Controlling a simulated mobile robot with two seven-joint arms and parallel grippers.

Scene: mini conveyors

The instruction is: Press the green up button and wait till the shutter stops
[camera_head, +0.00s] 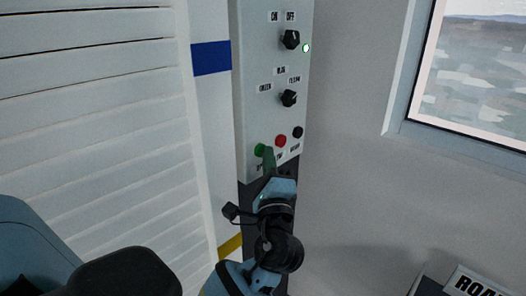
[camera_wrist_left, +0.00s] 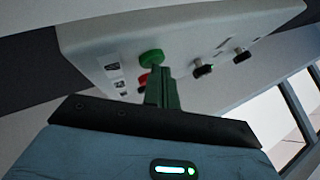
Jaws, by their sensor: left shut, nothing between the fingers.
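The green button (camera_head: 259,150) is at the lower left of a white control panel (camera_head: 256,100). My left gripper (camera_head: 268,152) is shut and empty, with its green fingertips right by the green button. In the left wrist view the button (camera_wrist_left: 152,57) shows just beyond the tips of the fingers (camera_wrist_left: 159,72). I cannot tell whether the tips touch it or whether it is pushed in. The white slatted shutter (camera_head: 95,120) fills the left of the head view. Its lower edge is not visible. My right gripper is not in view.
A red button (camera_head: 281,140) and a black button (camera_head: 297,132) sit beside the green one. Above are two black knobs, the upper (camera_head: 291,39) next to a lit green lamp (camera_head: 306,48). A window (camera_head: 480,70) is at the upper right. Plain wall lies between.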

